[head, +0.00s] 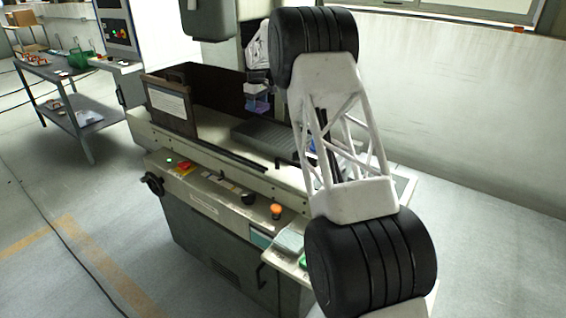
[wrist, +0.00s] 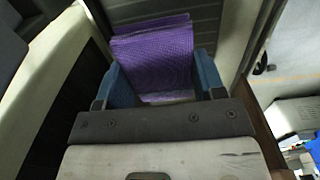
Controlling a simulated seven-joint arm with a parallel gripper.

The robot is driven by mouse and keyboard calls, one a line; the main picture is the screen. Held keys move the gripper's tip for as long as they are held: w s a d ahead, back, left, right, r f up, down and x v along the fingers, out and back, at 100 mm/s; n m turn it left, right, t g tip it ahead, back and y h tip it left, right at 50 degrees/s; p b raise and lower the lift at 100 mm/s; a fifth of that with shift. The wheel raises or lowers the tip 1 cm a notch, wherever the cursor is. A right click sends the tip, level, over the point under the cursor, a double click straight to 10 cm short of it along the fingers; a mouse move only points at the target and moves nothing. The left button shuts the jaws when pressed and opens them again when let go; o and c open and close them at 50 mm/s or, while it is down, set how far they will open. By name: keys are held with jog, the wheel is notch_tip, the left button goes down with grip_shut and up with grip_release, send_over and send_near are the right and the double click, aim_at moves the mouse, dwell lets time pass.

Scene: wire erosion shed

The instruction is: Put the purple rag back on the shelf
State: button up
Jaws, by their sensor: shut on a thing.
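The purple rag (wrist: 152,52) is folded and sits between the two blue fingers of my gripper (wrist: 164,84) in the wrist view. My gripper is shut on it. In the head view my gripper (head: 257,98) shows small behind my arm, above the machine's work bed, with a bit of purple rag (head: 259,106) at its tips. The rag's far side is hidden. I cannot tell which surface is the task's shelf; a grey two-tier table (head: 62,72) stands at the back left, with a lower shelf (head: 100,112).
The machine (head: 215,235) fills the middle, with a dark upright panel (head: 165,106) left of my gripper and a ridged plate (head: 262,140) below it. Items including a green thing (head: 80,59) lie on the table. The floor at left is mostly clear.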

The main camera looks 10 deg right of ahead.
jog(key=shift+s, duration=0.15)
jog(key=s+f, duration=0.3)
jog(key=s, duration=1.1)
jog(key=s+f, duration=0.4)
jog(key=s, duration=1.1)
jog(key=s+d+f+m, duration=0.1)
jog(key=s+d+f, duration=0.2)
jog(key=s, duration=0.8)
jog(key=s+d+f+m, duration=0.2)
jog(key=s+d+f, duration=0.1)
jog(key=s, duration=0.8)
jog(key=s+d+f+m, duration=0.1)
jog(key=s+d+f, duration=0.2)
jog(key=s, duration=0.8)
jog(key=shift+d+f, duration=0.3)
jog(key=shift+f, duration=0.45)
jog(key=shift+w, duration=0.15)
jog(key=w, duration=0.5)
jog(key=w+f, duration=0.1)
jog(key=w, duration=0.9)
jog(key=shift+w+d+f, duration=0.2)
jog(key=shift+w, duration=0.2)
jog(key=shift+f, duration=0.1)
jog(key=shift+f, duration=1.7)
jog(key=shift+f, duration=0.1)
